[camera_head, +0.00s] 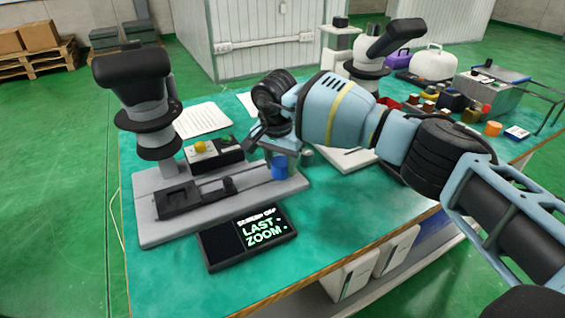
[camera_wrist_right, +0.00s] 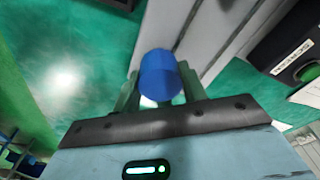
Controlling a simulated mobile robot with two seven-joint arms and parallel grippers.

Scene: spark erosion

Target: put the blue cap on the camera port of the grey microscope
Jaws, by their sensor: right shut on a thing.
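The blue cap (camera_head: 279,168) is held below my right gripper (camera_head: 281,146), above the right end of a long grey base. In the right wrist view, the blue cap (camera_wrist_right: 160,75) sits between the two fingers of my right gripper (camera_wrist_right: 158,95), which is shut on it. A grey-and-black microscope-like instrument (camera_head: 146,92) stands at the left of the table. A second one, pale grey with a dark head (camera_head: 370,68), stands at the back. I cannot make out a camera port on either. My left gripper is not in view.
A black display (camera_head: 250,236) reads "LAST ZOOM". White paper (camera_head: 202,118) lies behind. Several small items crowd the right end. The green front right tabletop (camera_head: 345,225) is clear.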

